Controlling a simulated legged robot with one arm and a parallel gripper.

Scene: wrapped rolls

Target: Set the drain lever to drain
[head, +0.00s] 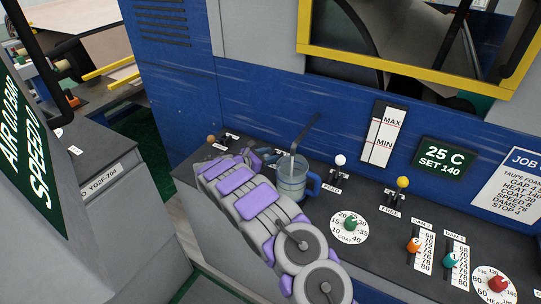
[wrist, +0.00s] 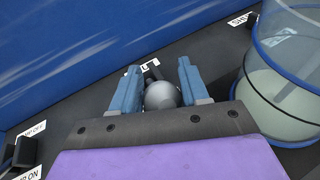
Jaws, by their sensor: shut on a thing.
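My gripper (wrist: 160,84) has its two blue fingers on either side of a round grey lever knob (wrist: 162,96), shut on it. A dark stem shows just beyond the knob. The white label (wrist: 143,66) behind it is partly covered by the fingers, so I cannot read it fully or confirm the drain mark. In the head view my gripper (head: 262,156) reaches the back of the dark console, left of a clear cup. The held knob is hidden there by my arm.
The clear blue-rimmed cup (wrist: 283,85) with pale liquid stands close to my right finger; it also shows in the head view (head: 292,178). A black switch (wrist: 22,153) is at lower left. White-knob (head: 340,160) and yellow-knob (head: 402,183) levers stand right. A blue wall (head: 260,110) rises behind.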

